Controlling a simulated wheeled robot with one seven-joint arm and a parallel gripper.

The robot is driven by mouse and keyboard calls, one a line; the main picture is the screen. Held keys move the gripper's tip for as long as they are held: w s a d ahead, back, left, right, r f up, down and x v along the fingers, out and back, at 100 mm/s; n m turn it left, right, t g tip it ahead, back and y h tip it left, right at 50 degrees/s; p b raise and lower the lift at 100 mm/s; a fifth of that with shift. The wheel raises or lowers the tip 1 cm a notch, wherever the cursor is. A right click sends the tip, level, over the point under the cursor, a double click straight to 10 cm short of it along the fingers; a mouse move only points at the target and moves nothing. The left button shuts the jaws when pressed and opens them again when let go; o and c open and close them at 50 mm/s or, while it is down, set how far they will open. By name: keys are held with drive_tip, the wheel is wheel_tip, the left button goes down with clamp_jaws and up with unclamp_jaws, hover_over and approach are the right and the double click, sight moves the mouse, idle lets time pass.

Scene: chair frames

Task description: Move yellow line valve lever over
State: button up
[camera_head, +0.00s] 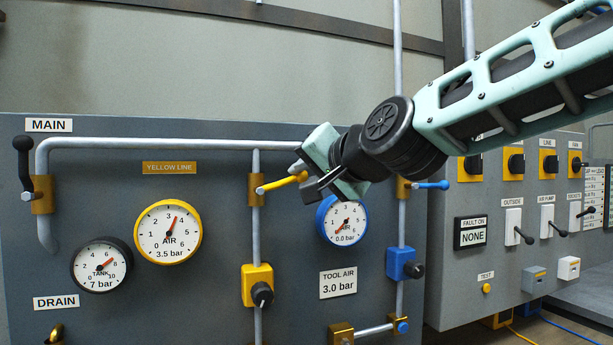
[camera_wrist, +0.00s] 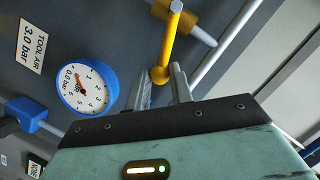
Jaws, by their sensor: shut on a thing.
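In the head view my gripper hides the lever's tip.
The yellow-rimmed gauge (camera_head: 168,232) reads 3.5 bar. The blue gauge (camera_head: 341,219) reads 0.0 bar, just below my gripper. A blue lever (camera_head: 431,185) sits to the right on another pipe. A yellow regulator (camera_head: 257,286) is below. A switch box (camera_head: 520,220) stands right.

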drive_tip(key=shift+o, duration=0.2)
drive_tip(key=shift+d+f+b, duration=0.25)
drive_tip(key=shift+f+b, duration=0.9)
drive_tip(key=shift+b, duration=0.1)
drive_tip(key=o, duration=0.8)
drive_tip(key=shift+o, duration=0.2)
drive_tip(key=shift+r, duration=0.1)
